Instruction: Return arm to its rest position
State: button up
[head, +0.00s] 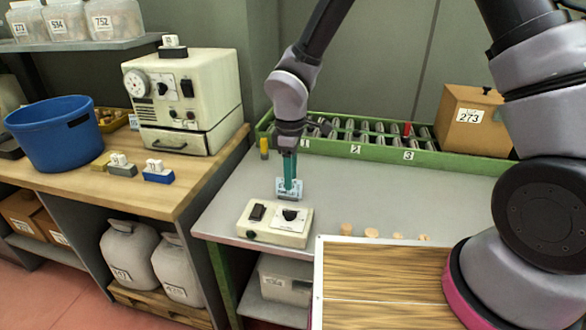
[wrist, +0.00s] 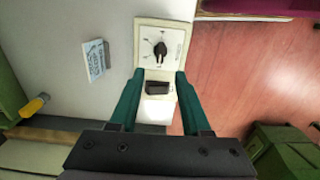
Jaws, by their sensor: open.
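My arm reaches down from the top of the head view. My gripper (head: 290,188) points down above the grey table, over or just behind a cream control box (head: 275,222). In the wrist view my gripper (wrist: 159,76) is open, with two green fingers apart and nothing held between them. The control box also shows in the wrist view (wrist: 175,30), beyond and between the fingertips, with a black knob (wrist: 160,49) and a dark rocker switch (wrist: 157,87). I cannot tell whether the fingers touch it.
A small blue-and-white card (wrist: 95,60) lies beside the box. Several corks (head: 371,232) stand along the table's front edge, near a wood-grained panel (head: 385,270). A green conveyor rack (head: 345,148) and a cardboard box (head: 470,120) line the back. Grey table (head: 400,195) is clear at centre.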

jog(key=w+d+r+m+t, duration=0.2)
jog(key=d+r+m, duration=0.3)
jog(key=d+r, duration=0.5)
jog(key=w+d+r+m+t, duration=0.1)
jog(key=w+d+r+m, duration=0.3)
jog(key=d+r, duration=0.55)
jog(key=s+d+r+m+t+y, duration=0.2)
jog(key=s+d+r+m+t, duration=0.2)
jog(key=s+d+r+m, duration=0.7)
notch_tip(320, 180, up, 4)
jog(key=shift+s+d+f+m, duration=0.1)
jog(key=shift+s+d+m, duration=0.35)
jog(key=shift+s, duration=0.5)
